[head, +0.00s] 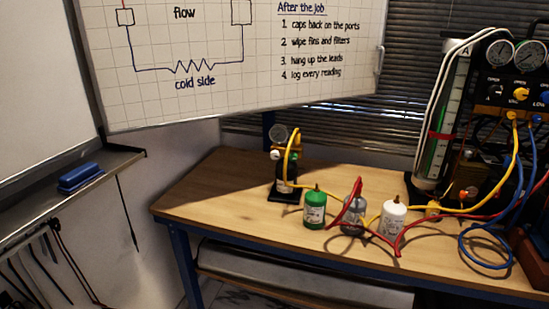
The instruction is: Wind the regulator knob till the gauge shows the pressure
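The manifold at the right carries two larger dials, a left one (498,54) and a right one (531,54), with knobs below. No dial reading is legible. Neither gripper is in view.
A green bottle (315,211), a grey bottle (352,221) and a white bottle (393,219) stand mid-bench, with red and yellow hoses among them. A blue hose (462,250) coils at the right. The wooden bench (215,190) is clear at its left end.

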